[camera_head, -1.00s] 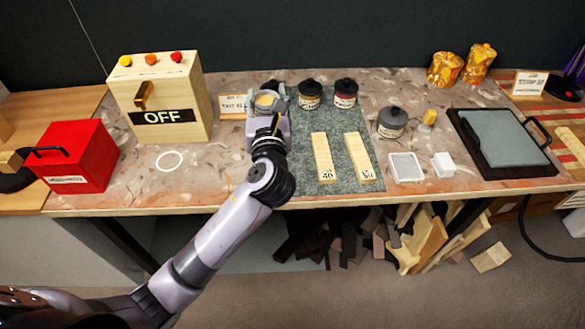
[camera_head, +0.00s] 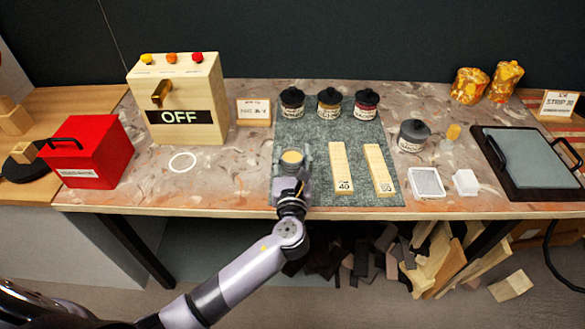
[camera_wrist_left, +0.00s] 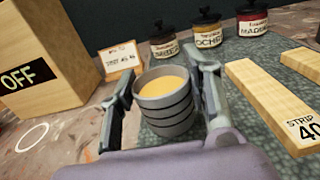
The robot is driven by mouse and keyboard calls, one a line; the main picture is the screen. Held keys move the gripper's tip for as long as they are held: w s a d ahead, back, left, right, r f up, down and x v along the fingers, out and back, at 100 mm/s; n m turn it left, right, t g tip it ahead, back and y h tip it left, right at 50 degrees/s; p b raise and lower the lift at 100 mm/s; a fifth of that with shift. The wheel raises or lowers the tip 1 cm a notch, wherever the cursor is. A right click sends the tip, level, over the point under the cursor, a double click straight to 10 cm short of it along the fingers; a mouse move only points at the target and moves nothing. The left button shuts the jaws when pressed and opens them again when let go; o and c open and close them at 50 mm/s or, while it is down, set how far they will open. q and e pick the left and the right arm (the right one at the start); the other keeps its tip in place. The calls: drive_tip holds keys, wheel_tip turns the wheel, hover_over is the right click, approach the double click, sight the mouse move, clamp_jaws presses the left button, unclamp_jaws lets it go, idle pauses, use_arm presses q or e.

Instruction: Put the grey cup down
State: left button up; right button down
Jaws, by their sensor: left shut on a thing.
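The grey cup (camera_wrist_left: 164,106) has dark bands and holds a yellowish-tan content. In the head view the cup (camera_head: 291,157) is at the left front part of the grey-green mat (camera_head: 325,137). My left gripper (camera_head: 291,166) is shut on the cup, with one finger on each side, as the left wrist view (camera_wrist_left: 165,95) shows. The cup looks upright. I cannot tell whether its base touches the mat. My right gripper is not in view.
Several dark-lidded jars (camera_head: 329,102) stand along the mat's back. Two wooden strips (camera_head: 341,167) lie right of the cup. A white ring (camera_head: 182,162) is marked on the bench to the left, near the OFF box (camera_head: 180,100) and red box (camera_head: 90,155).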

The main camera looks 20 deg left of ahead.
sight(293, 173)
use_arm(q)
drive_tip(key=shift+f+b, duration=0.35)
drive_tip(key=shift+f, duration=1.4)
drive_tip(key=shift+f, duration=0.1)
drive_tip(key=o, duration=1.4)
drive_tip(key=shift+s+d, duration=0.1)
drive_tip(key=shift+s, duration=0.1)
drive_tip(key=v, duration=1.1)
drive_tip(key=shift+s, duration=0.3)
drive_tip(key=shift+d, duration=0.1)
